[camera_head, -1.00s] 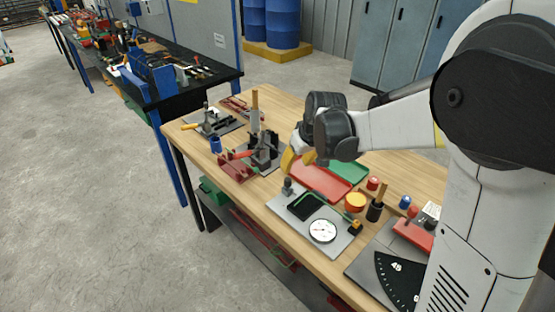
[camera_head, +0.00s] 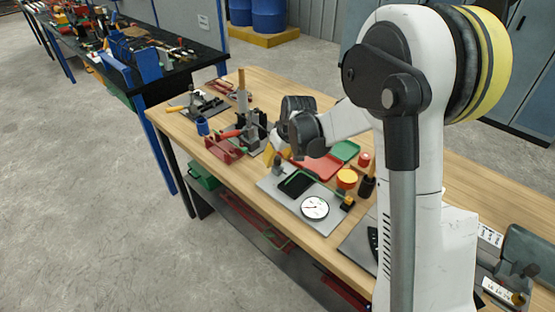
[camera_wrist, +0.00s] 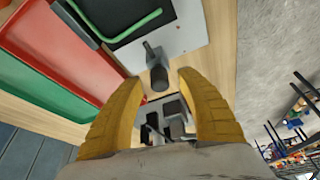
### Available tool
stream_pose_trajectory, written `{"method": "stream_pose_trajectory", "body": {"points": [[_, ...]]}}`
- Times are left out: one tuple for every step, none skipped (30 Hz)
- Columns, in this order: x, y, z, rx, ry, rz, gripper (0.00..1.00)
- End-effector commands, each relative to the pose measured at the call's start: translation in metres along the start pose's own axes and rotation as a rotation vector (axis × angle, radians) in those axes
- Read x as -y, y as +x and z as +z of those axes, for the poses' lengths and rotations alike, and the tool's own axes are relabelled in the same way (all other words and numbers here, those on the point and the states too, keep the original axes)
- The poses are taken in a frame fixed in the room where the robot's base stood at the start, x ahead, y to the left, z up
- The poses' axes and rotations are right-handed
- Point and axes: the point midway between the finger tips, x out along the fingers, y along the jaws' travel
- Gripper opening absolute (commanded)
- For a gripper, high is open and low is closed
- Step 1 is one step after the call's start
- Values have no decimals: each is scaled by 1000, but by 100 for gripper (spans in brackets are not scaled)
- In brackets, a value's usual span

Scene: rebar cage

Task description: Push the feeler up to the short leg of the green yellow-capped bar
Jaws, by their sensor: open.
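A grey plate (camera_head: 278,188) carries a black bed and a white dial (camera_head: 315,207). A thin green bent bar (camera_wrist: 127,31) lies on the black bed (camera_wrist: 104,12) in the wrist view. Its yellow cap cannot be made out there. A dark grey knob on a short block, apparently the feeler (camera_wrist: 156,68), stands at the plate's edge, apart from the bar. My gripper (camera_wrist: 161,82) is open. Its yellow fingers are on either side of the knob in the picture, with no clear contact. In the head view, my gripper (camera_head: 272,153) hangs by the plate's far left end.
A red tray (camera_wrist: 60,48) and a green tray (camera_wrist: 35,88) lie beside the plate. A clamp fixture (camera_head: 247,125) and a red rack (camera_head: 224,147) stand left of my gripper. A yellow-topped red can (camera_head: 347,179) and a dark cup (camera_head: 367,187) stand at the right.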

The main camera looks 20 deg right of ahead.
Motion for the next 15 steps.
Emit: {"method": "stream_pose_trajectory", "body": {"points": [[0, 0, 0, 0, 0, 0, 44], [0, 0, 0, 0, 0, 0, 44], [0, 0, 0, 0, 0, 0, 44], [0, 0, 0, 0, 0, 0, 44], [0, 0, 0, 0, 0, 0, 37], [0, -1, 0, 0, 0, 0, 25], [0, -1, 0, 0, 0, 0, 16], [0, -1, 0, 0, 0, 0, 6], [0, -1, 0, 0, 0, 0, 0], [0, -1, 0, 0, 0, 0, 0], [0, -1, 0, 0, 0, 0, 0], [0, -1, 0, 0, 0, 0, 0], [0, -1, 0, 0, 0, 0, 0], [0, -1, 0, 0, 0, 0, 0], [0, 0, 0, 0, 0, 0, 0]]}}
